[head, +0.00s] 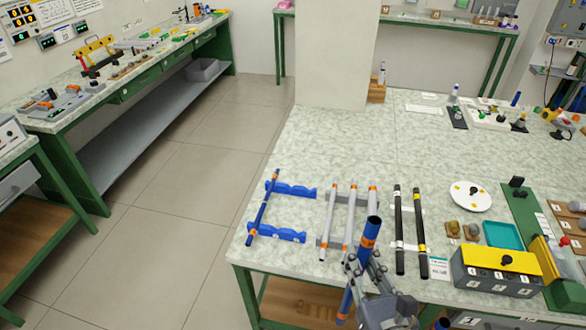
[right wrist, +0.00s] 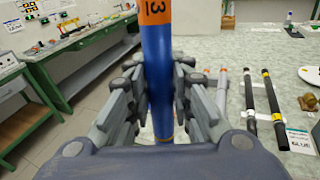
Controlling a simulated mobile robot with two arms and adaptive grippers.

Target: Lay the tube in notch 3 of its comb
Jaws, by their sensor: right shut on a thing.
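A blue tube (head: 371,231) with an orange band stands steeply tilted in my right gripper (head: 364,264), in front of the table's near edge. In the right wrist view the tube (right wrist: 157,55) runs between the closed fingers (right wrist: 160,90), with a dark mark on its orange band. A blue comb has a far rail (head: 294,190) and a near rail (head: 284,235) at the table's left. A thinner-looking blue rod (head: 263,206) lies across the left end of both rails; the notches to its right look empty. My left gripper is not in view.
Several silver rods (head: 350,215) lie on grey supports right of the blue comb. Two black rods (head: 399,230) lie further right. A yellow-topped grey box (head: 497,270) and a teal tray (head: 503,235) stand at the right.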

